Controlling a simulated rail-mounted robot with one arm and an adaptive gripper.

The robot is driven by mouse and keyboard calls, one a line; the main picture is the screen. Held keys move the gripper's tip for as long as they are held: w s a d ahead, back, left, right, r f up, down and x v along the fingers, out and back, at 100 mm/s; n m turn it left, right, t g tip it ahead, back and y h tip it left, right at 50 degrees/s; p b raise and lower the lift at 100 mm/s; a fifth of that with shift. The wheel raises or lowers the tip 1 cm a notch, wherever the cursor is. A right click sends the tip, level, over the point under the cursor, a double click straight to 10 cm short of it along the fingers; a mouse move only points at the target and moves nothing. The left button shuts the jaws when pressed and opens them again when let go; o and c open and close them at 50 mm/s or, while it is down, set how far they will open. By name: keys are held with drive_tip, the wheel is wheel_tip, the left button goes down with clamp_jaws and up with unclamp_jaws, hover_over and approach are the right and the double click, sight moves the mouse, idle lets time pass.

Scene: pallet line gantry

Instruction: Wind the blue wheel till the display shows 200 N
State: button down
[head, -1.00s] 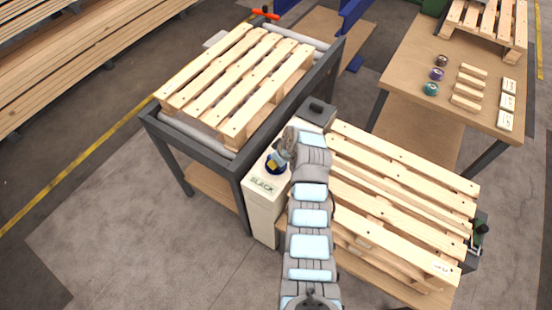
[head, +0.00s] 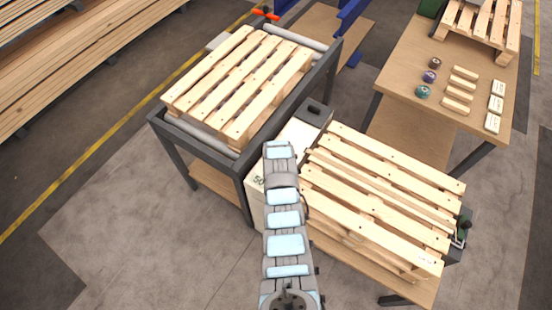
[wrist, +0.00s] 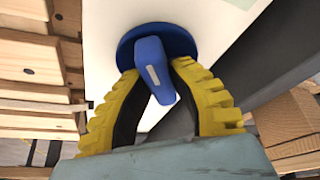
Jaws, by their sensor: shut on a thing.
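The blue wheel (wrist: 184,40) shows in the wrist view as a round disc with a raised blue bar that carries a pale mark. My gripper (wrist: 156,72) has its yellow ribbed fingers on both sides of this bar and is shut on it. In the head view my arm hides the wheel and the gripper. The display (head: 258,181) on the front of the pale cabinet (head: 257,210) is partly covered by my arm. The part in sight seems to read 50; the rest cannot be read.
A pallet (head: 240,82) lies on the dark roller frame (head: 243,165) left of the cabinet. Stacked pallets (head: 385,205) stand close on the right. A wooden table (head: 405,80) behind holds small coloured spools, wood blocks and labels. Open floor lies at front left.

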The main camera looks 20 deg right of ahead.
drive_tip(key=shift+m, duration=0.5)
drive_tip(key=shift+f, duration=0.1)
drive_tip(key=c, duration=0.9)
unclamp_jaws()
drive_tip(key=shift+s+r, duration=0.1)
drive_tip(key=shift+r, duration=0.15)
drive_tip(key=shift+v, duration=3.85)
drive_tip(key=shift+a+v, duration=0.15)
drive_tip(key=shift+v, duration=0.8)
drive_tip(key=shift+a+v, duration=0.1)
drive_tip(key=shift+v, duration=0.9)
